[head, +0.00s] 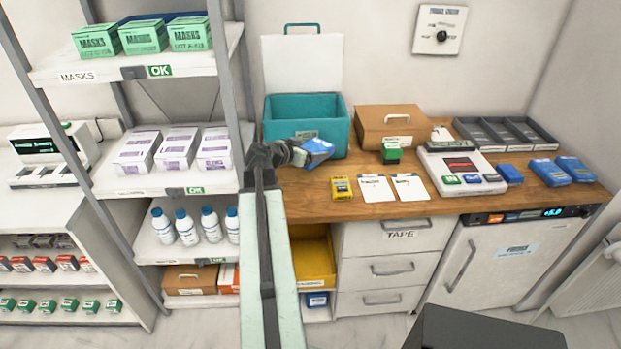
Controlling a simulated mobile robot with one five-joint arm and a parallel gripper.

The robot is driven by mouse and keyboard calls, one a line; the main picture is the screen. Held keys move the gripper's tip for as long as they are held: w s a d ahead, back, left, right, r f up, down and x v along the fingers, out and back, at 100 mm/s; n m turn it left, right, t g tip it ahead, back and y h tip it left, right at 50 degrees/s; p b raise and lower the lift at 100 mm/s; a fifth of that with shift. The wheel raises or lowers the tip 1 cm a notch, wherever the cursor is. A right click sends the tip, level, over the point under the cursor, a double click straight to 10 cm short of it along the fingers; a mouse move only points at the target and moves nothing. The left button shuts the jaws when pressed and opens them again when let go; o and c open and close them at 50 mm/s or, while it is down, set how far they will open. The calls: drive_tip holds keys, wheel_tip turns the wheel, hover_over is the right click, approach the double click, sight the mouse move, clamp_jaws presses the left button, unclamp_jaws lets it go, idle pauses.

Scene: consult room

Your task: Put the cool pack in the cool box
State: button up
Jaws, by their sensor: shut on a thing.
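My gripper (300,154) is shut on a blue cool pack (318,148), which it holds tilted, just in front of the cool box. The cool box (334,118) is teal and stands on the wooden counter with its white lid (303,62) raised upright behind it. The pack overlaps the lower front of the box in the head view; I cannot tell whether they touch. The floor of the box is hidden by its front wall. More blue packs (549,172) lie at the right end of the counter.
A cardboard box (388,125) stands right of the cool box. A yellow item (341,188) and white cards (376,189) lie in front. A white device (461,172) and grey tray (506,134) are farther right. A shelf post (237,92) stands close left of my arm.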

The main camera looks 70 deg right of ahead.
sight(311, 176)
wheel_tip(311, 176, down, 8)
drive_tip(key=b, duration=0.7)
drive_tip(key=shift+r, duration=0.2)
drive_tip(key=shift+f, duration=0.2)
drive_tip(key=o, duration=1.8)
